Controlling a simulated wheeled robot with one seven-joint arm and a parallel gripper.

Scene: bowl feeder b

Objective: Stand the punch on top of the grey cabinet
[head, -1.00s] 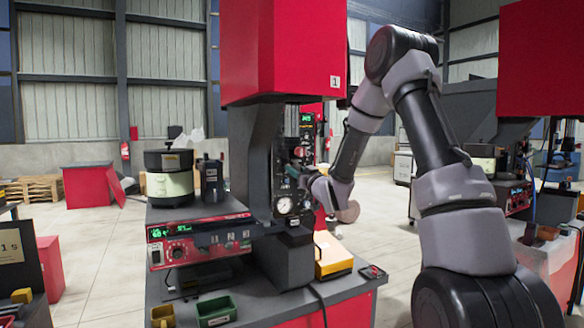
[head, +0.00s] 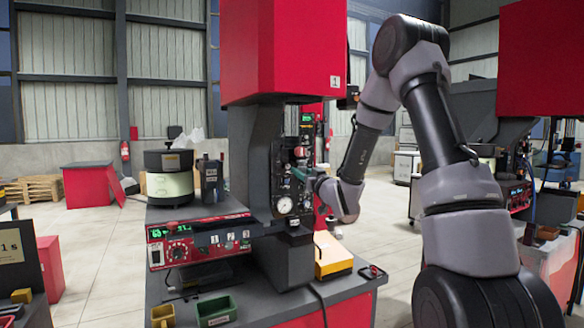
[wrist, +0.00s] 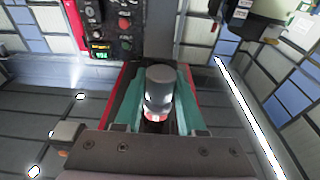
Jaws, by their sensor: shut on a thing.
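My gripper (wrist: 157,112) has two teal fingers, shut on the punch (wrist: 160,84), a dark grey cylinder with a shiny band below its top. In the wrist view the punch points up between the fingers, and its lower end is hidden. In the head view my gripper (head: 298,174) is in front of the press's gauge panel, and the punch cannot be made out clearly there. A pale grey cabinet (head: 403,167) stands on the floor behind my arm, partly hidden; I cannot tell whether it is the task's cabinet.
The red and grey press (head: 250,160) stands close beside my gripper. A red control box (head: 200,240), a bowl feeder (head: 170,185), a dark bottle (head: 211,182), a yellow box (head: 333,262) and a green bin (head: 216,312) are on its bench. Open floor lies behind.

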